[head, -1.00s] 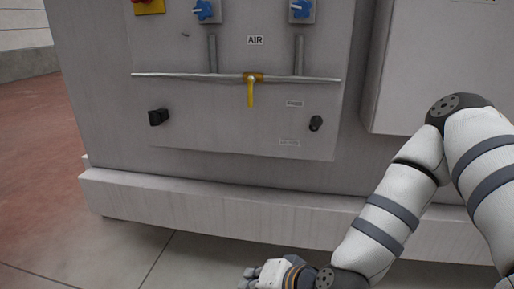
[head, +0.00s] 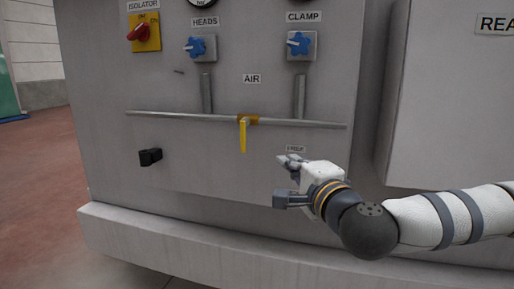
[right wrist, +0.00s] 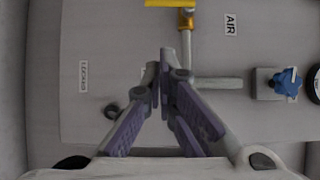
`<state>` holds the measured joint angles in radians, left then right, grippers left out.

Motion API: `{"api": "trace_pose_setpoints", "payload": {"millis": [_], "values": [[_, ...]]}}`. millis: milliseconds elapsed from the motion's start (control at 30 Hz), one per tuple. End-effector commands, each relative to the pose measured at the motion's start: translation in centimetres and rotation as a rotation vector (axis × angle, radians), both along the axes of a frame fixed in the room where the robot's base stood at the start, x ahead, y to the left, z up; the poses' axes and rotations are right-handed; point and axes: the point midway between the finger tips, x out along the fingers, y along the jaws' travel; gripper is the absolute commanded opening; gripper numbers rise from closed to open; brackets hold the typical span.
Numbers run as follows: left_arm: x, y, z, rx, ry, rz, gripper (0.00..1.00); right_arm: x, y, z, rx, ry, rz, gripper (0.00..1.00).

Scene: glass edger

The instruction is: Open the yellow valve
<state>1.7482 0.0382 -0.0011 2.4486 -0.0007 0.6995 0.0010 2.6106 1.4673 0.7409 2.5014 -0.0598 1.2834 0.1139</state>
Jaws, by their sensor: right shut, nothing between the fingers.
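The yellow valve handle (head: 242,136) hangs straight down from a brass-coloured valve body (head: 249,119) on the thin horizontal pipe (head: 180,115), at right angles to the pipe. In the right wrist view the handle (right wrist: 170,3) is cut off by the top edge, and the valve body (right wrist: 186,20) shows beside it. My right gripper (head: 281,179) is in front of the panel, below and to the right of the handle, apart from it. In the right wrist view its fingers (right wrist: 161,70) meet at the tips, shut and empty. My left gripper is out of view.
Above the pipe are blue HEADS (head: 201,47) and CLAMP (head: 300,45) knobs and a red isolator switch (head: 143,31). A black knob (head: 150,157) sticks out at lower left; another (right wrist: 112,110) shows behind my fingers. A ledge (head: 180,238) runs along the base.

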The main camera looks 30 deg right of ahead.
Motion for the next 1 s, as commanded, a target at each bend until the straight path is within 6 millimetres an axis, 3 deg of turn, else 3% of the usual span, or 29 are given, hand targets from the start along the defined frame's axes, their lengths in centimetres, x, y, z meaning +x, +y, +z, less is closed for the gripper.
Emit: {"api": "trace_pose_setpoints", "payload": {"millis": [133,267,300,667,800,1000], "values": [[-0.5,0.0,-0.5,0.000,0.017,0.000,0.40,0.5,-0.1,-0.5,0.000,0.006,-0.001,0.00],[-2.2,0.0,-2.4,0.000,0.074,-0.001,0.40,2.1,-0.5,-1.3,-0.002,0.016,-0.001,0.00],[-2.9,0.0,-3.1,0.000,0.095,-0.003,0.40,2.7,-0.7,-1.4,-0.001,0.015,-0.002,0.00],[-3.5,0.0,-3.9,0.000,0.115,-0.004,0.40,10.1,-2.8,-0.4,-0.002,0.007,0.000,0.00],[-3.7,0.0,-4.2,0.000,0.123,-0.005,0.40,12.0,-1.4,-0.3,-0.004,0.005,0.003,0.00],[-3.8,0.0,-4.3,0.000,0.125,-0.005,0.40,13.1,-0.7,-0.1,-0.001,0.003,0.002,0.00]]}}
